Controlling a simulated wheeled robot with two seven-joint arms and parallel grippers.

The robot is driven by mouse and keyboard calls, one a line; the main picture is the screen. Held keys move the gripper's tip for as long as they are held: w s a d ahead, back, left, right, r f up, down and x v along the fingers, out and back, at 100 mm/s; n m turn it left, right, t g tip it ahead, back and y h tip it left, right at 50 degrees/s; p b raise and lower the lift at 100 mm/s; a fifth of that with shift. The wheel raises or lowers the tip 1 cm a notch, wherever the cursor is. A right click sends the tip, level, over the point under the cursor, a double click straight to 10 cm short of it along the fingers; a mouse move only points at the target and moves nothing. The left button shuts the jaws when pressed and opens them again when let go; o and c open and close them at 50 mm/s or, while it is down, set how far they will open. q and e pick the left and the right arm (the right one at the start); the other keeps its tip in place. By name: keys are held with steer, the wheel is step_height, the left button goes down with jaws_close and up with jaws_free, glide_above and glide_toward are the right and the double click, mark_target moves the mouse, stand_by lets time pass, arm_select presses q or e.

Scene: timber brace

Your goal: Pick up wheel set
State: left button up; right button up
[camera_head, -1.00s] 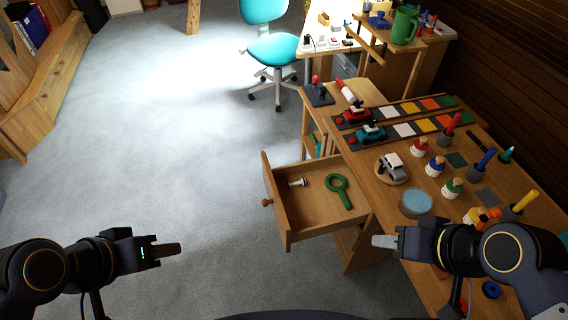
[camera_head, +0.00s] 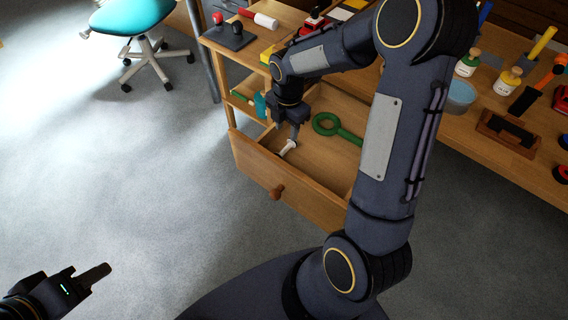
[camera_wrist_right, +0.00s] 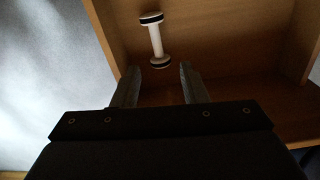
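The wheel set (camera_wrist_right: 156,40) is a small white axle with a dark-rimmed wheel at each end. It lies on the floor of the open drawer (camera_head: 262,165). It also shows in the head view (camera_head: 288,147), just below my right gripper (camera_head: 294,130). In the right wrist view my right gripper (camera_wrist_right: 158,85) is open, with two fingers apart and the near wheel just ahead of the gap between their tips. Nothing is between the fingers. My left gripper (camera_head: 98,275) is empty over the floor at the lower left; its finger gap is not clear.
A green magnifier-shaped object (camera_head: 327,124) lies in the drawer to the right of the wheel set. The drawer walls stand close around my right gripper.

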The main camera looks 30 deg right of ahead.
steer(key=n, duration=0.1)
glide_above(286, 147)
steer(key=f, duration=0.4)
steer(key=shift+s+a+f+b, duration=0.15)
steer(key=shift+s+f+b, duration=0.1)
steer(key=shift+b, duration=0.1)
steer(key=f, duration=0.2)
steer(key=f+b, duration=0.1)
steer(key=f, duration=0.2)
steer(key=shift+w+d+f, duration=0.2)
steer(key=shift+w+f, duration=0.05)
steer(key=shift+f, duration=0.15)
jaws_close()
